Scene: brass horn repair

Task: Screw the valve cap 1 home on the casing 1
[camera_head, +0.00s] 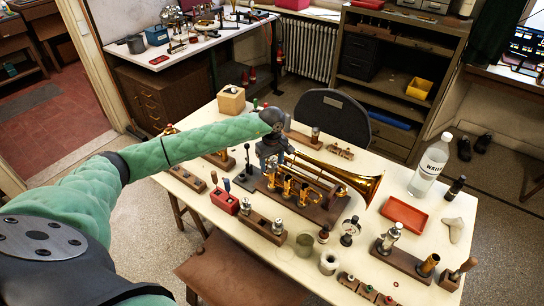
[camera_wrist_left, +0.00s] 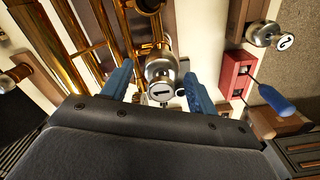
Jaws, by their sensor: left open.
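The brass horn (camera_head: 345,178) lies on a wooden stand in the middle of the table, bell to the right. Its gold tubes (camera_wrist_left: 103,30) fill the upper left of the left wrist view. A silver cap marked 1 (camera_wrist_left: 161,68) sits between my left gripper's blue fingers (camera_wrist_left: 158,76), its numbered face toward the camera. Gaps show at both sides of it. It appears to be at the top of a valve casing, but how it is seated is hidden. In the head view my left gripper (camera_head: 269,152) is over the horn's left end. My right gripper is not in view.
A silver piece marked 2 (camera_wrist_left: 264,34) stands on a wooden block. A red tray (camera_head: 404,215) and white bottle (camera_head: 430,165) stand at the right. Small parts crowd the front edge.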

